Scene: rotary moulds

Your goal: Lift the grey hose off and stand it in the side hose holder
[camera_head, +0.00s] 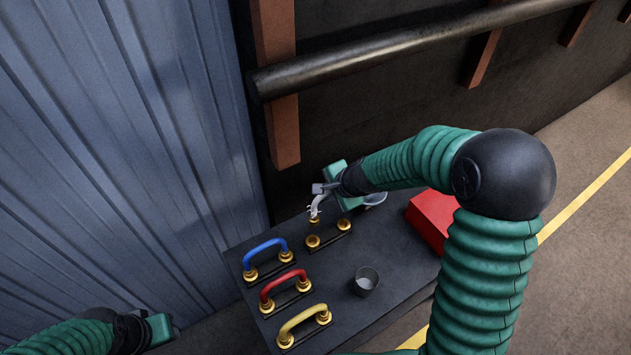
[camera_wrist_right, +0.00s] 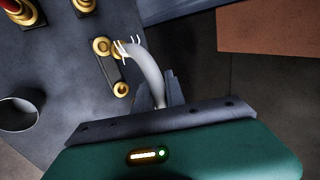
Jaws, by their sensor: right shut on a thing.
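The grey hose (camera_head: 316,206) is a short curved tube, held by my right gripper (camera_head: 322,188) above the back of the dark table. In the right wrist view the hose (camera_wrist_right: 150,75) runs from between the jaws (camera_wrist_right: 168,98) to its free end, which has thin white prongs. That end is close to the brass fittings (camera_head: 313,241) of an empty black mount; I cannot tell whether they touch. A grey open cup (camera_head: 366,282) stands on the table and may be the side hose holder. My left gripper (camera_head: 165,329) is low at the left, away from the table, its jaws unclear.
Blue (camera_head: 265,246), red (camera_head: 284,283) and yellow (camera_head: 304,318) hoses sit on brass fittings along the left of the table (camera_head: 335,305). A corrugated wall (camera_head: 120,120) stands behind at left.

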